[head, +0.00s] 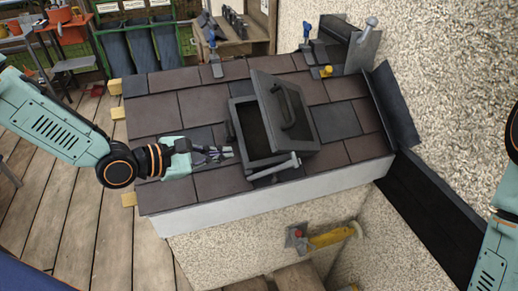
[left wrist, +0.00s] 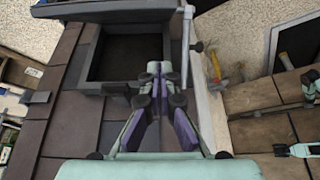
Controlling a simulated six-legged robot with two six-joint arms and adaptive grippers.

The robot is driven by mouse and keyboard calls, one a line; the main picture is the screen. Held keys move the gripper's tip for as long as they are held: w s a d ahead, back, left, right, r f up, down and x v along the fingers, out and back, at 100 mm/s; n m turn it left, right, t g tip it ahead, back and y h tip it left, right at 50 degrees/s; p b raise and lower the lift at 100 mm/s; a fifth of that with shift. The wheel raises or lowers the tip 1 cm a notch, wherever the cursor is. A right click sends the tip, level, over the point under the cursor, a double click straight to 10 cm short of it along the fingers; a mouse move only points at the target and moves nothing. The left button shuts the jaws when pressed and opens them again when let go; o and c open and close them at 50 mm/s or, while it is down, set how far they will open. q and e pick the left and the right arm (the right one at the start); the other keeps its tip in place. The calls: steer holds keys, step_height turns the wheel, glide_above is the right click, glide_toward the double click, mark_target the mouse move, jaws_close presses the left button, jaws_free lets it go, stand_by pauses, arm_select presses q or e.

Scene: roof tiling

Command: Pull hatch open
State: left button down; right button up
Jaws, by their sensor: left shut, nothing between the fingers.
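The roof hatch is a dark grey frame (head: 236,128) set in the tiled roof. Its lid (head: 275,90), with a curved handle (head: 290,105), is raised and tilted to the right, and the dark opening shows at its left. My left gripper (head: 229,153) is shut and empty, just left of the frame's near-left corner. In the left wrist view its closed fingers (left wrist: 157,70) point towards the hatch frame (left wrist: 85,75) and its dark opening. I cannot tell whether the fingertips touch the frame. My right gripper is not in the head view; only part of that arm shows.
A hammer-like tool with a grey handle (head: 275,167) lies by the frame's near edge. Clamps and a yellow-topped item (head: 326,71) stand near the back of the roof. Wooden decking (head: 60,220) lies left.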

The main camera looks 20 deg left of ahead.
arm_select(q)
steer(key=w+d+b, duration=0.2)
steer(key=w+d, duration=0.3)
steer(key=d, duration=0.2)
steer(key=shift+w+d, duration=0.15)
steer(key=shift+d, duration=0.15)
stand_by(0.3)
steer(key=shift+f, duration=0.1)
steer(key=shift+a, duration=0.1)
